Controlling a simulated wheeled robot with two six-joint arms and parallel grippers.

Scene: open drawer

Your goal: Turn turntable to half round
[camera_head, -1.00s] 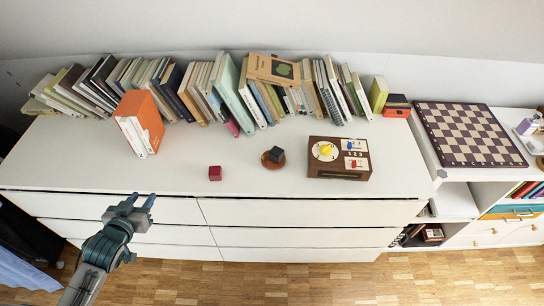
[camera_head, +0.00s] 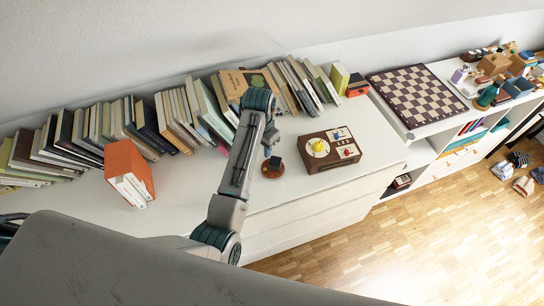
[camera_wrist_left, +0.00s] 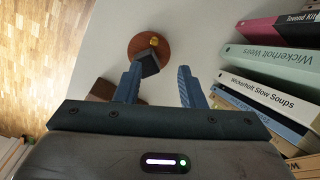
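A round brown-orange disc, seemingly the turntable (camera_head: 272,171), lies on the white cabinet top. A dark cube (camera_head: 275,162) is at it. In the left wrist view, the disc (camera_wrist_left: 136,46) shows beyond the fingers, with a small yellow piece (camera_wrist_left: 154,41) and the dark cube (camera_wrist_left: 150,64) on its near side. My left gripper (camera_head: 268,149) is above and near the disc, partly hidden by its arm. The left wrist view shows its fingers (camera_wrist_left: 157,82) apart, with nothing held between them. My right gripper is not in view.
A brown box with a yellow dial (camera_head: 328,151) stands right of the disc. Several books (camera_head: 180,118) line the back, and an orange-spined book block (camera_head: 129,170) stands at left. A chessboard (camera_head: 417,95) lies farther right. Some bare cabinet top lies around the disc.

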